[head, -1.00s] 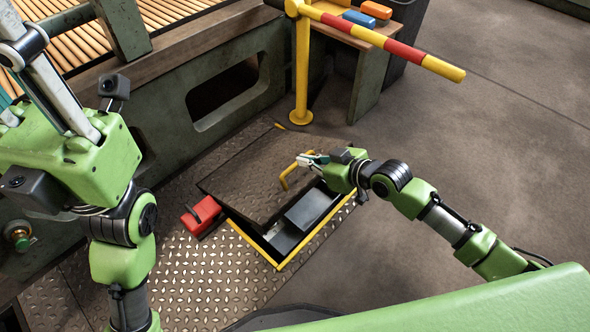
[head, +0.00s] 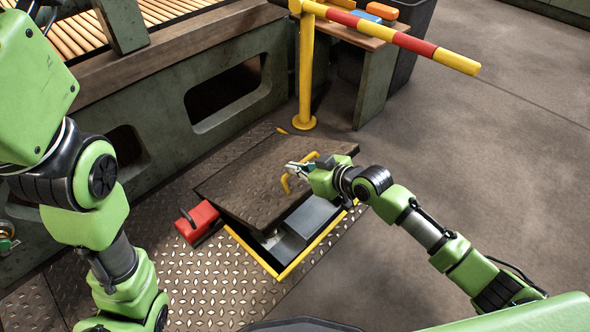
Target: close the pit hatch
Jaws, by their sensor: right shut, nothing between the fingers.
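The pit hatch (head: 245,190) is a dark brown treaded plate in the floor, standing partly open over the yellow-edged pit (head: 252,252). Its near side is raised, and the pit shows below it with a grey box (head: 312,216) inside. A yellow handle (head: 285,184) stands up from the hatch's top near its right side. My right gripper (head: 290,169) is shut and empty at the handle's upper end; I cannot tell whether it touches it. My left arm is at the left edge; its fingers are out of view.
A red block with a dark lever (head: 198,222) sits at the pit's left corner. A yellow post (head: 305,75) carries a red and yellow barrier arm (head: 405,40) behind the hatch. A green machine frame (head: 170,95) stands behind. Floor at the right is clear.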

